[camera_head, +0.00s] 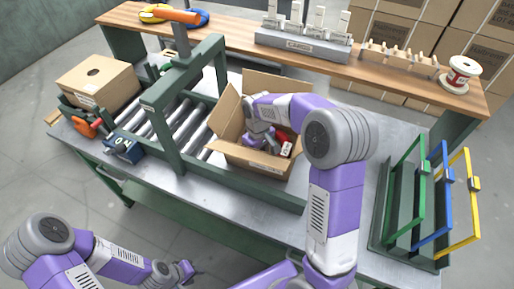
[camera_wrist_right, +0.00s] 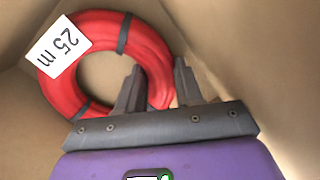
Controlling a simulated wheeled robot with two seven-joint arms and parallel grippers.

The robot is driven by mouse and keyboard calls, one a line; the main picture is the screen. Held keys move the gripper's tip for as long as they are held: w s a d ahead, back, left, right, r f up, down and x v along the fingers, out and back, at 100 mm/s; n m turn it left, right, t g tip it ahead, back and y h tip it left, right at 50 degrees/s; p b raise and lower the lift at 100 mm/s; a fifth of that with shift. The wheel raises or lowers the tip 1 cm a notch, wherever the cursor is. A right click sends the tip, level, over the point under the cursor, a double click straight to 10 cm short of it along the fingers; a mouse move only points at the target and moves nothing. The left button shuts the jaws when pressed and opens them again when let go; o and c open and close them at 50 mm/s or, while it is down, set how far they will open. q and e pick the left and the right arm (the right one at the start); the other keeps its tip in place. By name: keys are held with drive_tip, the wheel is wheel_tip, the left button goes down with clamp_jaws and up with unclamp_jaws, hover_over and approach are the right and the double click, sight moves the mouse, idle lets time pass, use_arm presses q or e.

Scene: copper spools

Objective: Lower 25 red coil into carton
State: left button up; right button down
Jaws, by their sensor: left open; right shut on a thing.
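The open carton (camera_head: 262,161) stands on the metal bench with its flaps up. My right arm reaches down into it. The red coil (camera_head: 281,137) shows in part inside the carton, mostly hidden by my right gripper and arm. In the right wrist view the red coil (camera_wrist_right: 158,62) has dark ties and a white "25 m" tag (camera_wrist_right: 64,52), with cardboard walls around it. My right gripper (camera_wrist_right: 160,84) is shut on the coil's near right part. My left gripper (camera_head: 181,272) is open and empty at the lower left, in front of the bench.
A roller conveyor (camera_head: 158,127) with a green frame lies left of the carton. A closed box (camera_head: 97,80) stands at its far left. A rack with green, blue and yellow bars (camera_head: 441,205) stands at the right. A wooden shelf (camera_head: 230,33) with spools and fixtures runs behind.

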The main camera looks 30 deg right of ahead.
drive_tip(key=shift+s+a+f, duration=0.1)
drive_tip(key=shift+f, duration=0.15)
drive_tip(key=c, duration=0.7)
unclamp_jaws()
drive_tip(key=shift+o, duration=0.2)
wheel_tip(320, 180, up, 8)
drive_tip(key=shift+r+p, duration=0.15)
drive_tip(key=shift+p, duration=1.05)
